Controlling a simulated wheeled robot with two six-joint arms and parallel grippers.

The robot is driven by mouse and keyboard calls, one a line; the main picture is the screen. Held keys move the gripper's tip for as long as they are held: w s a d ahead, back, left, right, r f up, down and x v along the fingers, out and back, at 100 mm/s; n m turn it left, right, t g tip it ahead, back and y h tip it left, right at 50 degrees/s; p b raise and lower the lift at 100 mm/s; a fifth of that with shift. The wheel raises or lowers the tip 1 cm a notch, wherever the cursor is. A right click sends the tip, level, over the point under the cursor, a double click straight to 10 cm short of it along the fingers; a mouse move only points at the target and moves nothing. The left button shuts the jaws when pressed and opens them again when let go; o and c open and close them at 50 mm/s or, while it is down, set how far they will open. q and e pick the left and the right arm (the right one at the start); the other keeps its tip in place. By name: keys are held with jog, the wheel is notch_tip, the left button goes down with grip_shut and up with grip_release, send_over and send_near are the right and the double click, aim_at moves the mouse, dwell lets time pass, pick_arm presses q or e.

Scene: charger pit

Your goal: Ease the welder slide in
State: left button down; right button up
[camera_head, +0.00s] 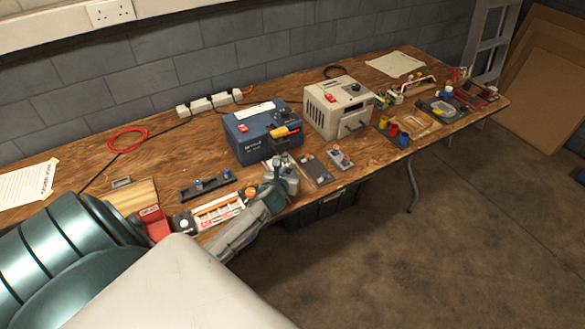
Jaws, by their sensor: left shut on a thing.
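A dark blue boxy machine (262,136) stands on the bench, with a red switch and a yellow-orange part (280,132) on it. My left gripper (279,166) is low at the front of this machine, close to the bench's front edge. It is shut on a small part, which its own jaws mostly hide. The part looks like the welder slide, but its shape and how far in it sits cannot be told. My right gripper is not in view.
A beige machine (338,106) stands right of the blue one. Small plates with parts (340,157) lie in front. A dark rail (205,184) and a white-orange tray (218,211) lie near my left forearm. Bare wood (175,155) is free left of the blue machine, near a red cable (127,139).

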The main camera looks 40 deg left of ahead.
pick_arm(q)
jog(key=shift+w+a+r, duration=0.1)
jog(key=shift+a, duration=0.05)
jog(key=c, duration=1.5)
grip_release()
jog(key=shift+c, duration=0.2)
jog(key=shift+a, duration=0.15)
jog(key=shift+b+v, duration=0.45)
jog(key=shift+v, duration=4.85)
